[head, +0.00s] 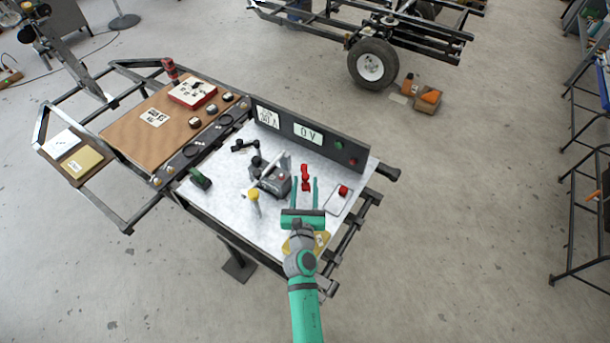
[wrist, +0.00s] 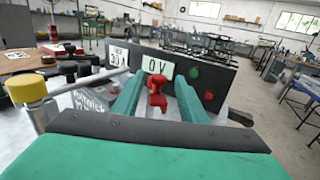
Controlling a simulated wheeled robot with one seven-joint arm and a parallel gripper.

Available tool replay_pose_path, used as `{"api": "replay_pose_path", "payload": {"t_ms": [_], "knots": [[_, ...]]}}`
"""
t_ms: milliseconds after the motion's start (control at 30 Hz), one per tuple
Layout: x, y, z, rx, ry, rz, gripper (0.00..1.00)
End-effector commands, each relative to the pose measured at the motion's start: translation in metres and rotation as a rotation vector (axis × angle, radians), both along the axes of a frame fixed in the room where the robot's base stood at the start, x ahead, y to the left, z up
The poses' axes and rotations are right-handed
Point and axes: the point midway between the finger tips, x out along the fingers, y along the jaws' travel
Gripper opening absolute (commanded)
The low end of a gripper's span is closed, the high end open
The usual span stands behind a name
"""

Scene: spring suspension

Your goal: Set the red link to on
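The red link (head: 305,178) stands on the metal table top, in front of the dark panel. In the wrist view the red link (wrist: 156,92) shows between the far ends of my fingers, with a lower red part toward me. My gripper (head: 304,186) is open, its two green fingers on either side of the link. The wrist view also shows the fingers (wrist: 157,90) apart, with gaps to the link; I cannot tell whether either touches it. The panel (head: 312,137) has a display reading "0 V", a green button and a red button.
A grey device (head: 272,178) with a lever and a yellow-capped post (head: 254,196) stand left of my gripper. A red knob (head: 343,190) sits on a small plate to the right. A brown board (head: 150,125) with dials lies further left.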

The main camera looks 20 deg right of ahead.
Motion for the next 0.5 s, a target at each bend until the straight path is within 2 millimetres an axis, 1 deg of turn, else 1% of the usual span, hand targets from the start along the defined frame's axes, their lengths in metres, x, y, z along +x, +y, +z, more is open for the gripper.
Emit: {"api": "replay_pose_path", "payload": {"t_ms": [33, 200, 300, 500], "knots": [[0.008, -0.002, 0.001, 0.002, -0.003, 0.001, 0.39], [0.027, -0.010, 0.000, 0.003, -0.001, 0.002, 0.39], [0.033, -0.012, 0.001, 0.001, -0.002, 0.002, 0.39], [0.037, -0.013, 0.000, 0.002, -0.001, 0.004, 0.39]]}}
